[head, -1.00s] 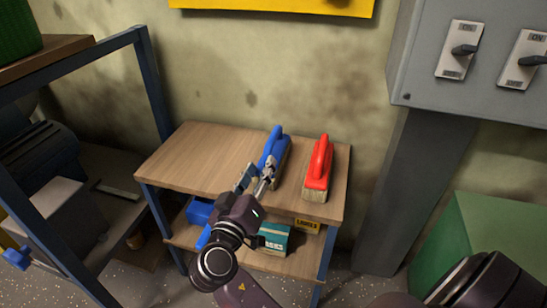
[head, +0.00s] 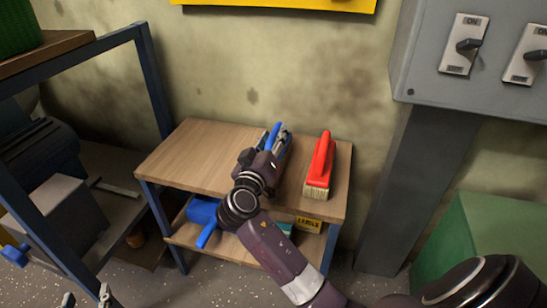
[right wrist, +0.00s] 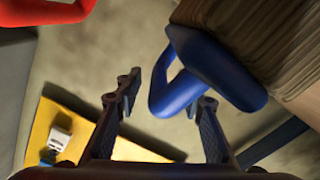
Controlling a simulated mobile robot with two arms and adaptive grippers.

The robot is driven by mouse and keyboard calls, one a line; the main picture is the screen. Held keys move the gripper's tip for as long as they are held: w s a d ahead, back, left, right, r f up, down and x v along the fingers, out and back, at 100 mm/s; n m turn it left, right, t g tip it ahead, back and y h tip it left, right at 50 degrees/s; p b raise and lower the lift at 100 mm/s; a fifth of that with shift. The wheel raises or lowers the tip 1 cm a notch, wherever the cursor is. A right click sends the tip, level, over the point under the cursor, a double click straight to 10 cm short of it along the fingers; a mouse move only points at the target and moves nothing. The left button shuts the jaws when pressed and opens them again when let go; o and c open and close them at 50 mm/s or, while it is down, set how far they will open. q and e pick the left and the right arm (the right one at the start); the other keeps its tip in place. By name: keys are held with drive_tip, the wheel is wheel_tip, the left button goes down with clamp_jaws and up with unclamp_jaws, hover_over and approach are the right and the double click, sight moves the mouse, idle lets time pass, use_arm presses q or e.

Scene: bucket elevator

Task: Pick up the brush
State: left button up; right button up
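A blue brush (head: 285,149) with a loop handle lies on the small wooden table (head: 190,160). A red brush (head: 320,162) with pale bristles lies to its right. My right gripper (head: 271,143) is over the blue brush and hides part of it. In the right wrist view, my right gripper (right wrist: 165,107) is open, with the blue brush's handle (right wrist: 172,100) reaching between its fingertips; contact cannot be told. The red brush's handle (right wrist: 45,10) shows at the upper left there. My left gripper (head: 87,296) shows only its fingertips at the bottom left, apart and empty.
The table's lower shelf holds a blue object (head: 203,212) and a yellow box (head: 308,223). A metal rack (head: 155,85) stands at left. A grey switch panel (head: 430,80) and a green box (head: 480,235) stand at right. The table's left part is clear.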

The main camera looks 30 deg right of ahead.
clamp_jaws()
drive_tip(key=shift+r, duration=0.15)
idle(0.5)
